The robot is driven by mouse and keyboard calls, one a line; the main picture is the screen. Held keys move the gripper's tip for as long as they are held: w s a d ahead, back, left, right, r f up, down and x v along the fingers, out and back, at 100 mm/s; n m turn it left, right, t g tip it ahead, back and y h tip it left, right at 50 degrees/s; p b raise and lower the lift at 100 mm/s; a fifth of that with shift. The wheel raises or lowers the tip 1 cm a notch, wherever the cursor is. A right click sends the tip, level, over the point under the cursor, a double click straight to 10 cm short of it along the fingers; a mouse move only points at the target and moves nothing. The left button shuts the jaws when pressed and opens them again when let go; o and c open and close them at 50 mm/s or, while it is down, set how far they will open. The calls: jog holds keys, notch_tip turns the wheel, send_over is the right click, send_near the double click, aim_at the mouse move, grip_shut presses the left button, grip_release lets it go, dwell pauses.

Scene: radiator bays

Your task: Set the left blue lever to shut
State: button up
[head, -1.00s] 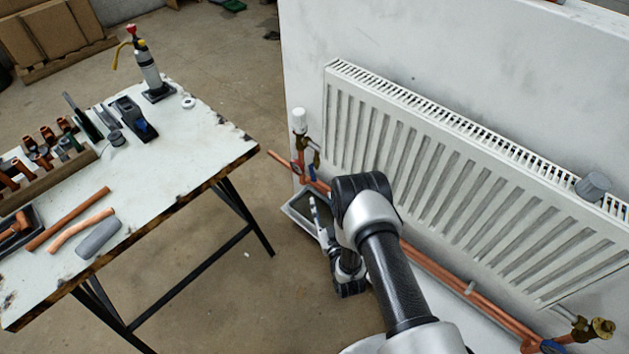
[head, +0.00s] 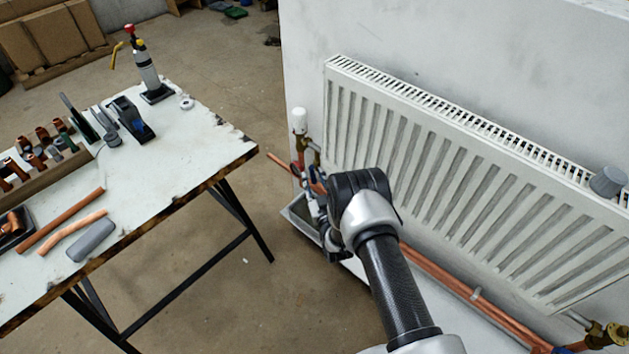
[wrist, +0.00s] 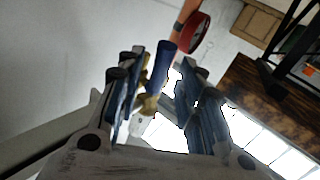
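In the wrist view the blue lever (wrist: 160,66) stands between the two fingers of my gripper (wrist: 163,72), close to the left finger; I cannot tell whether they touch. My gripper is open, with a gap beside the lever on the right. A brass fitting (wrist: 150,103) shows behind the lever's lower end. In the head view my gripper (head: 319,190) is at the pipes below the radiator's left end, and my arm hides part of it. The left lever is hard to make out there among the fingers. I cannot tell the lever's exact angle.
The white radiator (head: 450,170) hangs on the wall behind my arm. A white valve head (head: 299,121) stands at its left end. Copper pipes (head: 440,275) run below it. A grey tray (head: 297,222) lies under the gripper. The workbench (head: 165,185) with tools stands left; floor between is clear.

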grip_shut()
